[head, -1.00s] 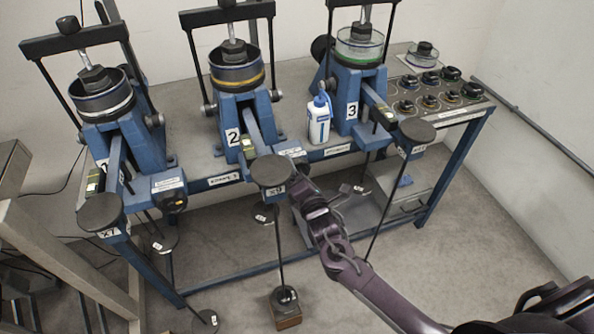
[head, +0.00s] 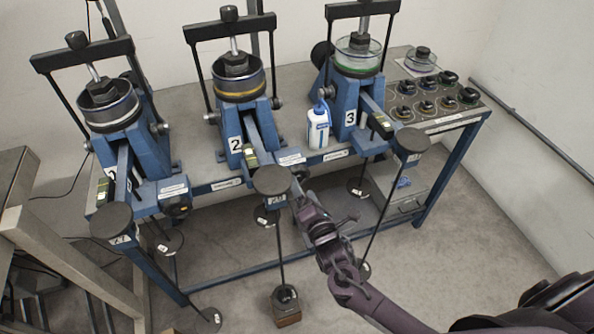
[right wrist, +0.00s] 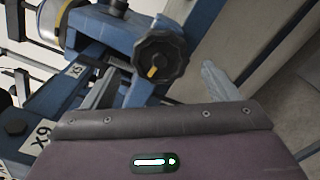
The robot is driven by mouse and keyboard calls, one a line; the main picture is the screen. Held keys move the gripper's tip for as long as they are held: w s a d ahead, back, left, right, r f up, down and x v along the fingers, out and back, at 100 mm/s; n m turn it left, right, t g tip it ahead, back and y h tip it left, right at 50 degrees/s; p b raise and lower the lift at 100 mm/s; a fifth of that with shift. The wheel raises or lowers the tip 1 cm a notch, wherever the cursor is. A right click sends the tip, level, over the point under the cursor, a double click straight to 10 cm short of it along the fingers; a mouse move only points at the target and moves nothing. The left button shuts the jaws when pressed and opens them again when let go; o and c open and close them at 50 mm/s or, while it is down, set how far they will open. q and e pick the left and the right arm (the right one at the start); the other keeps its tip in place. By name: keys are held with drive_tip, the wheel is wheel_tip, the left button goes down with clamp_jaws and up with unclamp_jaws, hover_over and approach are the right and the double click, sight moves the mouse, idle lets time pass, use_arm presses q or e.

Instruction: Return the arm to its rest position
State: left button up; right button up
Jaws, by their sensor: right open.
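My right arm comes in from the lower right of the head view. Its gripper (head: 297,180) is by the front of the middle lever frame (head: 236,140), partly hidden behind that frame's round black lever end (head: 273,181). In the right wrist view the two pale fingers (right wrist: 156,82) are spread apart, with nothing held between them. A black knob (right wrist: 162,58) with a yellow mark shows between and beyond the fingers; I cannot tell whether they touch it. My left gripper is not in view.
Lever frame 1 (head: 130,150) and lever frame 3 (head: 352,105) flank the middle one on the bench (head: 190,165). A white bottle (head: 318,128) stands by frame 3. A hanging rod ends in a brown block (head: 287,312).

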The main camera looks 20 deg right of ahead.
drive_tip(key=shift+s, duration=0.1)
idle(0.4)
drive_tip(key=s+d+f+m+g, duration=0.25)
drive_tip(key=s+f+m, duration=0.2)
drive_tip(key=f, duration=0.55)
drive_tip(key=s+d+f+m+g+h, duration=0.1)
drive_tip(key=s+f+m+g, duration=0.2)
drive_tip(key=s+f, duration=0.45)
drive_tip(key=s+d+f+m+g, duration=0.2)
drive_tip(key=s+f+m+g, duration=0.15)
drive_tip(key=f, duration=0.75)
drive_tip(key=s+f+m+g, duration=0.2)
drive_tip(key=s+f+m, duration=0.1)
drive_tip(key=s, duration=0.6)
drive_tip(key=s+f+m+g, duration=0.3)
drive_tip(key=s+f, duration=0.3)
drive_tip(key=s, duration=0.4)
drive_tip(key=s+f+m+g, duration=0.3)
drive_tip(key=s+f+m, duration=0.1)
drive_tip(key=s, duration=0.5)
drive_tip(key=shift+s+f+m, duration=0.25)
drive_tip(key=shift+f+m, duration=0.15)
drive_tip(key=shift+m, duration=0.3)
